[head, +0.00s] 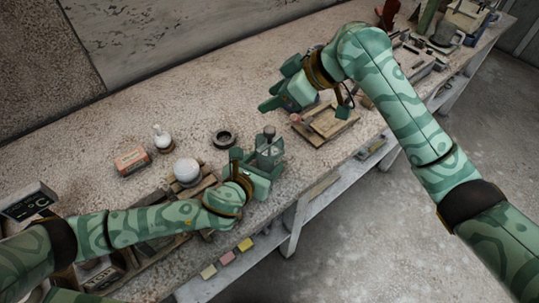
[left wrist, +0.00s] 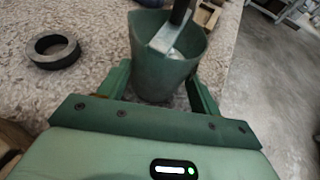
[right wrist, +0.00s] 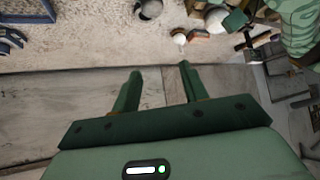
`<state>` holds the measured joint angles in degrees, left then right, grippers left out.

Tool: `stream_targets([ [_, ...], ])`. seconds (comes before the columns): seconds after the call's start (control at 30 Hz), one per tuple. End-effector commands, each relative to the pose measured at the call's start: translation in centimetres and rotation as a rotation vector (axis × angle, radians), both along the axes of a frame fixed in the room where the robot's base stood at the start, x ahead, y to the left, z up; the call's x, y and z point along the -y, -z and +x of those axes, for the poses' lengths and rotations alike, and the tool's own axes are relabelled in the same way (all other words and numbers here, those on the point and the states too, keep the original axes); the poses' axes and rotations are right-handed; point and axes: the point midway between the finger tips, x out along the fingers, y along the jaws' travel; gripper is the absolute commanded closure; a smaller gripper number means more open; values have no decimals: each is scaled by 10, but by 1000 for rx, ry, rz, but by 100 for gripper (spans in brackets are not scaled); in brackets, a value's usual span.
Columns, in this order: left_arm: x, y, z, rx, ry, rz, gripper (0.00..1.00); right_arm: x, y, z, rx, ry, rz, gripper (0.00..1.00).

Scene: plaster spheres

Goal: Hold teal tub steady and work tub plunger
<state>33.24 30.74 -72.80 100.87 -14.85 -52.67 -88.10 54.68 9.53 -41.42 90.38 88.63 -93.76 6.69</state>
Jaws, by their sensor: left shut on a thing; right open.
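The teal tub (head: 270,160) stands on the bench. In the left wrist view the tub (left wrist: 160,72) is an open-topped dark green cup between the fingers. The tub plunger (head: 269,132) has a dark handle rising from the tub; its handle and a pale metal piece show in the left wrist view (left wrist: 181,12). Its lower end is hidden inside. My left gripper (head: 258,170) is shut on the tub, one finger on each side. My right gripper (head: 273,88) is open and empty, above and behind the tub; its parted fingers show in the right wrist view (right wrist: 158,82).
A dark ring (head: 224,139) lies left of the tub. A white sphere (head: 187,170), a white bottle (head: 162,137) and an orange box (head: 132,161) are farther left. A wooden tray (head: 328,124) lies to the right. The bench's front edge runs close by the tub.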

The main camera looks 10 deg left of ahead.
Motion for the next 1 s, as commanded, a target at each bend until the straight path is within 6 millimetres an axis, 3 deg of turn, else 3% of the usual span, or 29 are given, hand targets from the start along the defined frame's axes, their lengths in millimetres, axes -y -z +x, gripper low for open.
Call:
stream_targets([
  [0.17,0,1,0,-2,-1,1,59,-4,8,-5,-4,-23,8,56],
  [0.7,-1,1,0,-2,-1,1,59,-3,94,-4,-2,-18,7,56],
  [1.0,-1,1,0,-2,-1,1,59,-3,110,-4,-2,-19,7,56],
])
